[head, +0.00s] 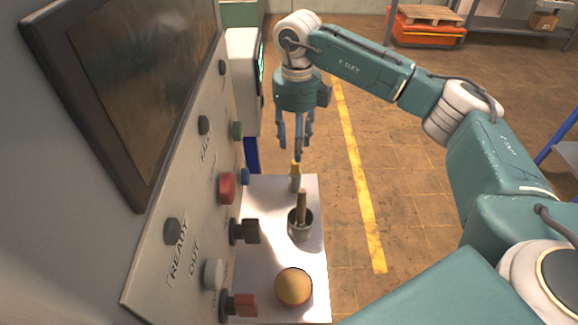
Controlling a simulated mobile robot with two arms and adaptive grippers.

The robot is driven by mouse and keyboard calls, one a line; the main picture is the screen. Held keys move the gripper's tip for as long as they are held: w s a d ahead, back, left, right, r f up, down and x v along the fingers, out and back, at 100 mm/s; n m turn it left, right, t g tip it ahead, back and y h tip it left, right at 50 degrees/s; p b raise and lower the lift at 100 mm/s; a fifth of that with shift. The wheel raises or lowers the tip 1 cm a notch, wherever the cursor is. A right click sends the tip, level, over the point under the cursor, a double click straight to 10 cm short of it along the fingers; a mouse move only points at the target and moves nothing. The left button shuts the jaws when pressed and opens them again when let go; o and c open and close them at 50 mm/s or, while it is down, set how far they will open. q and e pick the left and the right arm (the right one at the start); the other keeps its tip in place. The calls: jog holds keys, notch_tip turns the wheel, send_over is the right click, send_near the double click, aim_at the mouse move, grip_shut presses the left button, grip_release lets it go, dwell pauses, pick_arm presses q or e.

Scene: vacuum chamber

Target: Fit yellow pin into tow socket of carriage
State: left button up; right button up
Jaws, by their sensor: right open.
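A small upright piece with a yellow top and a grey lower part (295,182), which looks like the yellow pin, stands near the far end of a white shelf (268,197). My right gripper (299,145) points down just above it, with its fingers spread and nothing held. I cannot tell whether a fingertip touches the yellow top. The carriage and its tow socket cannot be made out. My left gripper is out of view.
A metal cup (300,232) with a brown handle in it stands nearer on the shelf, and an orange-yellow ball (294,287) nearer still. A panel with knobs, buttons and a dark screen (140,75) borders the shelf on the left. Open floor (400,180) lies right.

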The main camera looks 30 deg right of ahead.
aim_at(295, 164)
jog(key=shift+s+d+f+p, duration=0.1)
jog(key=shift+s+f+p, duration=0.05)
jog(key=shift+f, duration=0.45)
jog(key=shift+s+f+p, duration=0.15)
jog(key=shift+f, duration=0.45)
jog(key=shift+w+f+p, duration=0.1)
jog(key=shift+f+p, duration=0.25)
jog(key=shift+f, duration=0.05)
notch_tip(295, 164, down, 4)
jog(key=shift+w+f+p, duration=0.1)
jog(key=shift+p, duration=0.85)
jog(key=shift+f, duration=0.15)
jog(key=shift+c, duration=0.5)
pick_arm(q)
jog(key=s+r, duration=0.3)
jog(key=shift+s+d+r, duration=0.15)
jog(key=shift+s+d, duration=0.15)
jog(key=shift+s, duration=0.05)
pick_arm(e)
grip_shut()
